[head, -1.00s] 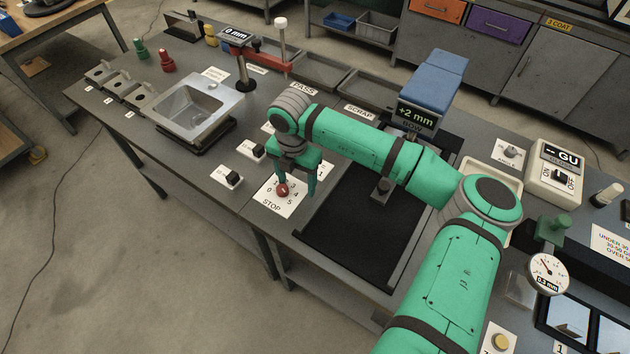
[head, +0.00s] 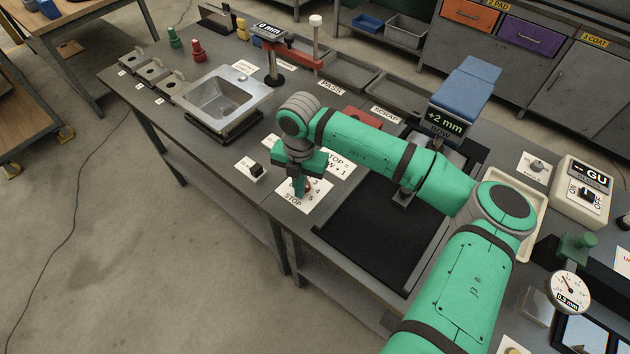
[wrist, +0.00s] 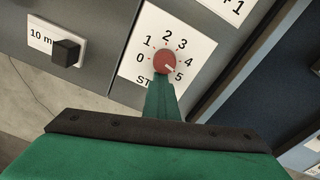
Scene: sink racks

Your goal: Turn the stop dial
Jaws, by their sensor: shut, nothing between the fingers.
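The stop dial (wrist: 165,62) is a red round knob on a white plate (wrist: 193,25) marked 0 to 5. In the wrist view its pale pointer mark faces lower right, towards 5. In the head view the red dial (head: 308,185) is partly hidden by my gripper, and its plate (head: 319,201) lies on the bench's front edge. My green gripper (wrist: 161,82) is shut and empty, its tips at the dial's near side. The tips also show in the head view (head: 299,194). I cannot tell whether they touch the knob.
A black switch (wrist: 66,52) on a white label stands left of the dial. A black mat or belt (head: 375,225) lies to the right, under my arm. A metal sink (head: 222,97) is at the back left. A blue-topped gauge (head: 466,95) stands behind my arm.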

